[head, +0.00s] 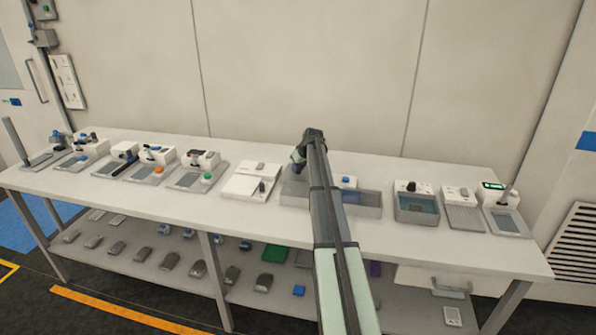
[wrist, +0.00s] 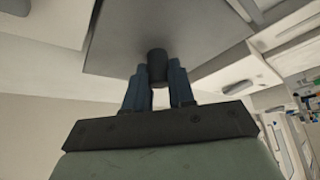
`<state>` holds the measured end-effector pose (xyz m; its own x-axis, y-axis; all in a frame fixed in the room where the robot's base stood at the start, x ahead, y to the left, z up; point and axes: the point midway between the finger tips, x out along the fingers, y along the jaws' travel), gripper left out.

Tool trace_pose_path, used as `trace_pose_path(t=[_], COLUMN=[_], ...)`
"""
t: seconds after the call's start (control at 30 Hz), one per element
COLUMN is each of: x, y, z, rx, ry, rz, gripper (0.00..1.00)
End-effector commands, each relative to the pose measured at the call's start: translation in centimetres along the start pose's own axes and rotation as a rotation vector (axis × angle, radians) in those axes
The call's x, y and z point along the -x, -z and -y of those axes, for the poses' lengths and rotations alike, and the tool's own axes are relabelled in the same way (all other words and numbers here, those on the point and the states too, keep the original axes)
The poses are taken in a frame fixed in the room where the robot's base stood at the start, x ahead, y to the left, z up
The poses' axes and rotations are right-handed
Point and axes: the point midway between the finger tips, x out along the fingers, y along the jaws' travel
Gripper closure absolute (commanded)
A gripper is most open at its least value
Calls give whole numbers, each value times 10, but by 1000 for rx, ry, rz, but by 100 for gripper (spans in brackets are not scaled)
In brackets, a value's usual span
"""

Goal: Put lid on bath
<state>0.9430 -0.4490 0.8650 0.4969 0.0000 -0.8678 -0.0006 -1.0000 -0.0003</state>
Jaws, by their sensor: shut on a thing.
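My gripper (wrist: 158,76) is shut on the dark round knob of the lid (wrist: 195,28), a flat grey plate, in the wrist view. In the head view my gripper (head: 298,167) is over the left end of a long grey open-topped box (head: 362,208), and my arm covers part of that box. The lid is hard to make out there. A grey bath (head: 416,215) with bluish liquid and a white back unit with a dark knob stands to the right of the long box. Its top is open.
A white device with a flat top (head: 250,182) stands left of my gripper. Small instruments (head: 462,212) stand right of the bath. More devices (head: 150,160) fill the left of the table (head: 230,222). The front strip is bare. The lower shelf holds several small items.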

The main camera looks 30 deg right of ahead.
Motion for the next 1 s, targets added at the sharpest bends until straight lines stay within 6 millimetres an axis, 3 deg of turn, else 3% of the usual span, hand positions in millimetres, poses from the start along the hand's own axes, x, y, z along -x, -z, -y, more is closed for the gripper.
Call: trace_pose_path(t=[0.13, 0.53, 0.57, 0.6, 0.8, 1.0], x=[-14, -17, -17, -17, -17, -17], y=[-8, -10, -10, -10, -9, -9], z=[0, 0, 0, 0, 0, 0], rx=[0, 0, 0, 0, 0, 0], ry=[-1, 0, 0, 0, -1, -1], rz=[-1, -1, -1, -1, -1, -1], gripper=[100, 100, 74, 71, 51, 51])
